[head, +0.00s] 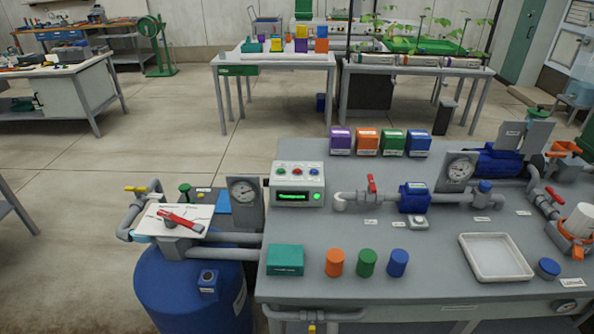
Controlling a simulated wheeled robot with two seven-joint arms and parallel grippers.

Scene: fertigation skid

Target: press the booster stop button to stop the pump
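A white control box (298,185) stands at the back left of the grey skid table. It has a row of small coloured buttons on its sloped top, a lit green display (293,197) and a green lamp (317,196). A small grey box with a pale round button (418,222) sits in front of the small blue pump (413,198). A larger blue pump (497,162) is at the back right. The labels are too small to read, so I cannot tell which button is the booster stop. Neither of my grippers is in view.
A teal box (285,260) and coloured cylinders (366,263) line the front left, with a white tray (496,257) at right. A blue tank (180,290) stands left. The table's middle is mostly clear.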

